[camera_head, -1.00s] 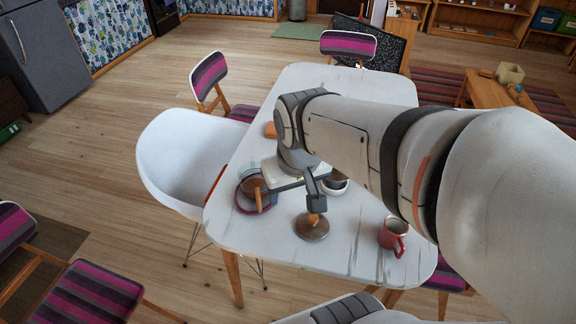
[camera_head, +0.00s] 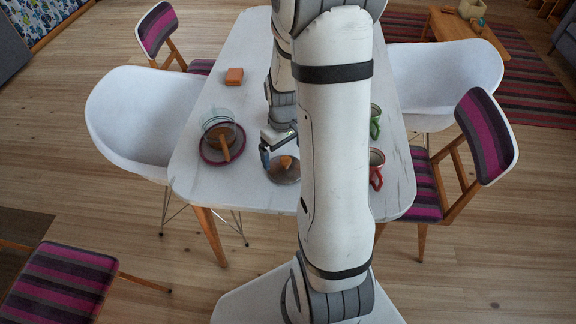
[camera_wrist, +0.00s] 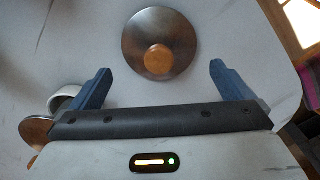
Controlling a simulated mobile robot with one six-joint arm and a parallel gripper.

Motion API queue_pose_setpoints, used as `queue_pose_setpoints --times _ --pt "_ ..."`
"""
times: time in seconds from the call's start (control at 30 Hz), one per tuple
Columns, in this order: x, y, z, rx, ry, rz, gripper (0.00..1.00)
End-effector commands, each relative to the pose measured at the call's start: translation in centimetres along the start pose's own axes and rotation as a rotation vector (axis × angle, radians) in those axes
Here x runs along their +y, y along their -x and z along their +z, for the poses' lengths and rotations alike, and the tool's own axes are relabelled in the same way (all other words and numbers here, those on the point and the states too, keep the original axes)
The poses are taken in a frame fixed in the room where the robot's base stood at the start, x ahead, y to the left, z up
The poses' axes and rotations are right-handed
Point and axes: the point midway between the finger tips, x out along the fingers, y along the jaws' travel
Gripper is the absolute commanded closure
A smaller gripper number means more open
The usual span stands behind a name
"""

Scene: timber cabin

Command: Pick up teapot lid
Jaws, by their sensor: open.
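The teapot lid (camera_head: 285,176) is a round, dark metallic disc with a wooden knob on top. It lies knob up on the white table (camera_head: 215,180), near its front edge. In the wrist view the lid (camera_wrist: 137,40) is at the top middle, beyond the two fingertips and roughly centred between them. My gripper (camera_wrist: 160,70) is open, with its blue-grey fingers apart and nothing between them. In the head view my gripper (camera_head: 279,144) is just behind the lid, partly hidden by my arm. I cannot tell the height gap between fingers and lid.
Left of the lid, a glass bowl and wooden-handled item stand on a purple-rimmed plate (camera_head: 204,153). A red mug (camera_head: 376,172) and green mug (camera_head: 375,124) stand right of my arm. A white bowl (camera_wrist: 62,94) shows at the wrist view's left.

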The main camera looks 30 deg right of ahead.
Motion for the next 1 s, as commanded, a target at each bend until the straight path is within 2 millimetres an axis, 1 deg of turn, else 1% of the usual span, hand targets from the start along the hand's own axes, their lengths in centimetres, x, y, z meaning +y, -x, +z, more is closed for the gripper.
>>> queue_pose_setpoints --times 0.23,0.33,0.47,0.67,0.77,1.0 --pt "0.0 -3.4 1.0 -0.005 0.0 -0.003 0.0" --pt "0.0 -4.7 0.9 -0.002 0.001 -0.001 0.0" --pt "0.0 -5.4 0.9 -0.001 0.001 0.0 0.0" --pt "0.0 -5.4 0.8 0.001 0.001 0.001 0.0" --pt "0.0 -5.4 0.8 0.001 0.001 0.0 0.07" --pt "-0.1 -5.4 0.8 0.0 0.002 0.0 0.26"
